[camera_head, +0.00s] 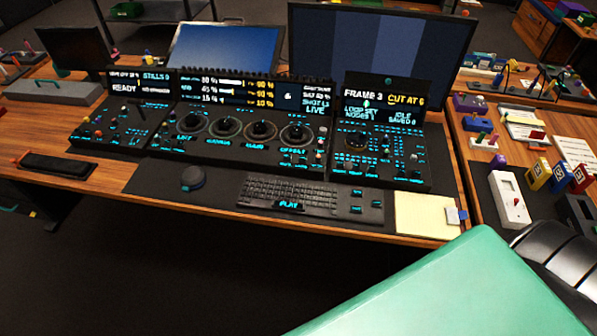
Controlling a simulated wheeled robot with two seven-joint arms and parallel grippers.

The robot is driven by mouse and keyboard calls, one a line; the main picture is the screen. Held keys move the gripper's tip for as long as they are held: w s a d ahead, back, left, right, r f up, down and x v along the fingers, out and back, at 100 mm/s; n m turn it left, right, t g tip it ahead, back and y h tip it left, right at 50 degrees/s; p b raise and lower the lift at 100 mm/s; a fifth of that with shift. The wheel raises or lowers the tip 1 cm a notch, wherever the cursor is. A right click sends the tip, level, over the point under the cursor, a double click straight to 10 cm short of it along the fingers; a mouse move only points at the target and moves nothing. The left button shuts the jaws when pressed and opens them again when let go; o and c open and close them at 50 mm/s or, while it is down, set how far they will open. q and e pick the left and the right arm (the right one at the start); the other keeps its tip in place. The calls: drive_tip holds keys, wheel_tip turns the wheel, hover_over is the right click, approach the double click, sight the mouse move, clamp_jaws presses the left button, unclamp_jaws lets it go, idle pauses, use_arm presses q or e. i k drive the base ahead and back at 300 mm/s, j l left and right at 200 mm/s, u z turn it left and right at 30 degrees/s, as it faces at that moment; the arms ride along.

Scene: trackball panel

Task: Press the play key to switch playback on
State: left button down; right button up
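The play key (289,205) carries a glowing cyan PLAY label at the front edge of the dark keyboard (290,193), near the middle of the desk. Nothing covers it. The right panel's screen (384,100) reads FRAME 3, CUT AT 6 and IDLE. The left panel's screen (141,87) reads READY. Neither gripper shows in the head view. A large teal surface fills the lower right, and I cannot tell for sure what it belongs to.
Knob panels (240,128) stand behind, with monitors (380,48) further back. A side table at right holds a white box (509,200) and small items.

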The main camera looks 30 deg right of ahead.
sight(277, 204)
drive_tip(key=z, duration=0.7)
